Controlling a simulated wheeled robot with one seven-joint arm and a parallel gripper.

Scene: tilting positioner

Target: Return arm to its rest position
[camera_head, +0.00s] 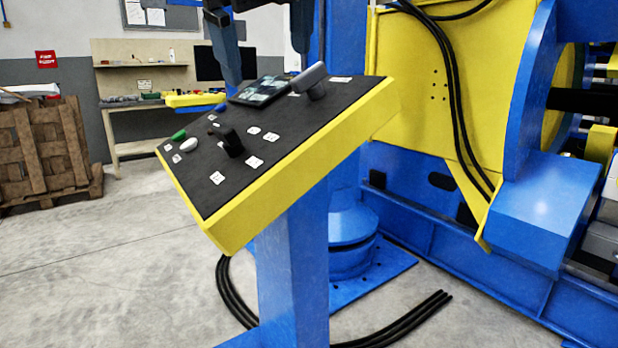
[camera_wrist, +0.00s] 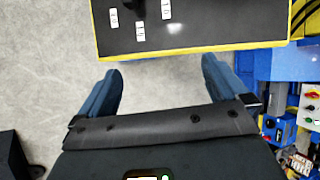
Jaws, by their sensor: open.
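My gripper (camera_head: 266,66) is at the top of the head view, its two dark blue fingers spread wide with nothing between them. They appear over the far part of a sloped control panel (camera_head: 240,205), which has a black face and yellow sides. In the wrist view my gripper (camera_wrist: 160,68) is also open and empty, with the panel's yellow edge (camera_wrist: 190,50) ahead of the fingertips. The panel carries a black knob (camera_head: 230,141), a green button (camera_head: 179,135), a white button (camera_head: 189,144), a blue button (camera_head: 221,107), a screen (camera_head: 262,91) and a grey lever (camera_head: 309,76).
The panel stands on a blue post (camera_head: 293,270). A large blue and yellow machine (camera_head: 440,85) fills the right side, with black cables (camera_head: 390,325) on the floor. A wooden pallet stack (camera_head: 45,155) and a workbench (camera_head: 130,110) stand behind left. The concrete floor (camera_head: 90,260) at left is clear.

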